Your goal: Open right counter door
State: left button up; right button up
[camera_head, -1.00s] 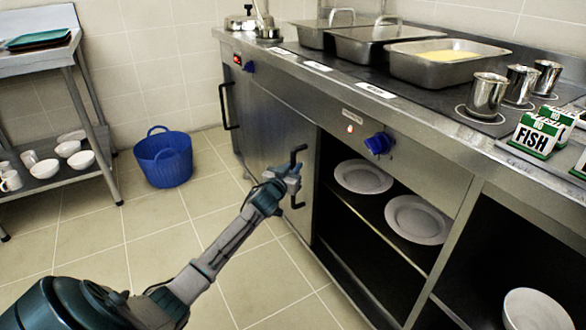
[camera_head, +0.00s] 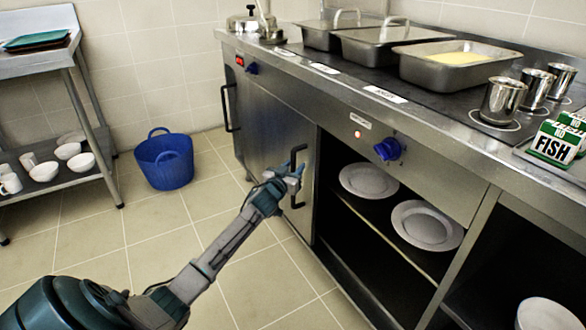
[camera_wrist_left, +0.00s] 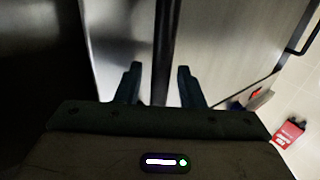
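The right counter door (camera_head: 272,128) is a steel panel that looks flush with the counter front. Its dark upright bar handle (camera_head: 299,156) is near the door's right edge. My left gripper (camera_head: 291,176) is at this handle. In the left wrist view the handle bar (camera_wrist_left: 167,45) runs between the two fingers of my left gripper (camera_wrist_left: 158,84), with gaps visible on both sides. The fingers are open around it, and I see no grip on it. My right gripper is in neither view.
Right of the door is an open compartment with plates (camera_head: 368,180) on a shelf. A blue control knob (camera_head: 388,149) sticks out above. A blue bucket (camera_head: 164,163) stands on the floor at left, near a steel rack (camera_head: 108,157). Floor before the door is clear.

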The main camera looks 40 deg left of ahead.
pick_arm(q)
jog(key=s+d, duration=0.2)
jog(key=s, duration=0.8)
jog(key=shift+s+b, duration=0.3)
jog(key=shift+b, duration=0.1)
jog(key=shift+s+d+f, duration=0.1)
